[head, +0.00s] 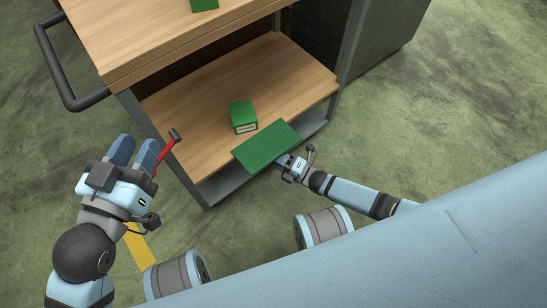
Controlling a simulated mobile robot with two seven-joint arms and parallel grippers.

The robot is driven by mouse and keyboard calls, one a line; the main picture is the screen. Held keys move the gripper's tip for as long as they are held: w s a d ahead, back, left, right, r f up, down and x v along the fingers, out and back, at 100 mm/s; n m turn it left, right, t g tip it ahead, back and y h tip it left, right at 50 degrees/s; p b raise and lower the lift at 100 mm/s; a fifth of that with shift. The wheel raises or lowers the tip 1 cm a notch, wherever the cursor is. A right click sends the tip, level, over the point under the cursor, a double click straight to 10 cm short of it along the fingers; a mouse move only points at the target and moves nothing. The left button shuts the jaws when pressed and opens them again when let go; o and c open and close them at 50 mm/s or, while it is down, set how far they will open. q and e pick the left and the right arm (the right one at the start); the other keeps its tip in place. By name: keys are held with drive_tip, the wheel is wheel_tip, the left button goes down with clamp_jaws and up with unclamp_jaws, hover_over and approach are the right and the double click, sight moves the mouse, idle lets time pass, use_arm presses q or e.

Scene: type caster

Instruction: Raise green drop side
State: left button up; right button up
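The green drop side (266,147) is a flat green panel at the front edge of the cart's lower shelf. It sticks out past that edge and looks close to flat, though its exact tilt is hard to judge. My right gripper (284,161) is at the outer edge of the panel, towards its right end. Its fingertips overlap the panel in the picture, and I cannot tell if they are closed on it. My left gripper (134,150) is left of the cart, empty, its two blue fingers apart.
A green box (243,116) with a pale label stands on the wooden lower shelf (187,115). Another green box (204,4) is on the upper shelf (135,38). A red lever (164,156) with a dark knob is beside my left gripper. A dark handle (59,68) juts out left.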

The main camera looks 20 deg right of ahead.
drive_tip(key=shift+w+a+r, duration=0.1)
drive_tip(key=shift+w+a, duration=0.2)
clamp_jaws()
drive_tip(key=shift+r, duration=0.15)
